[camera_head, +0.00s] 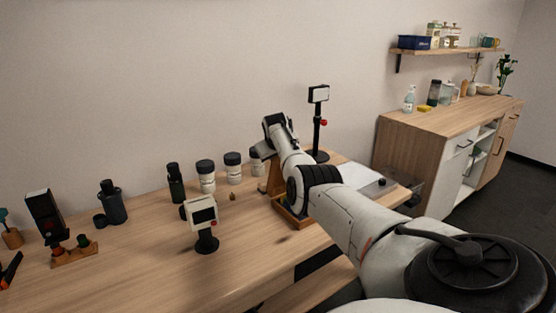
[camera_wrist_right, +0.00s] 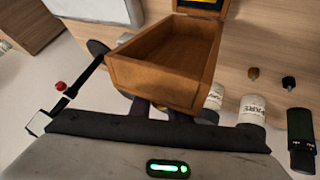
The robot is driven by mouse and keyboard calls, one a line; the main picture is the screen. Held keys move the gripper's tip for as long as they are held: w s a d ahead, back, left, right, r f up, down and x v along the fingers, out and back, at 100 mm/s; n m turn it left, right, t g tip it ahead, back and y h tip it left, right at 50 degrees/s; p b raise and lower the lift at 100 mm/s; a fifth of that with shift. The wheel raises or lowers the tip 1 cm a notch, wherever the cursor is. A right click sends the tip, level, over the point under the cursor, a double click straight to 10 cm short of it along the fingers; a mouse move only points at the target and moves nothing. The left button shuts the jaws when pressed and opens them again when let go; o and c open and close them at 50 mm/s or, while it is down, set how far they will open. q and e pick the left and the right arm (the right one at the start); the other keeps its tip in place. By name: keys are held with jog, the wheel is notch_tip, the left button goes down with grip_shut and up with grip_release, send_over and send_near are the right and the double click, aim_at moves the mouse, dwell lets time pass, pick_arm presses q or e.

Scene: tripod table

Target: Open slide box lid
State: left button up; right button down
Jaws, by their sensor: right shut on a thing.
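The wooden slide box (camera_head: 290,220) stands on the table, partly hidden by my right arm. Its lid (camera_head: 274,178) is raised steeply at the back left of the box. In the right wrist view the lid (camera_wrist_right: 165,68) shows its hollow inner side, and a bit of the box (camera_wrist_right: 197,16) with a dark inside shows at the top edge. My right gripper (camera_wrist_right: 170,110) is shut on the lid near its free edge; the fingertips are mostly hidden behind the wood. My left gripper is in neither view.
Several white jars (camera_head: 206,176) and a dark bottle (camera_head: 175,183) stand left of the lid. A small screen on a stand (camera_head: 204,215) is in front.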

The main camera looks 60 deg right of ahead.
jog(key=shift+a+f, duration=0.4)
jog(key=shift+f, duration=0.25)
jog(key=c, duration=2)
grip_release()
jog(key=shift+o, duration=1.4)
jog(key=shift+w+d+f, duration=0.1)
jog(key=shift+w, duration=0.05)
jog(key=shift+d+r, duration=0.15)
jog(key=shift+r, duration=0.25)
jog(key=shift+p+v, duration=0.8)
jog(key=shift+v, duration=4.25)
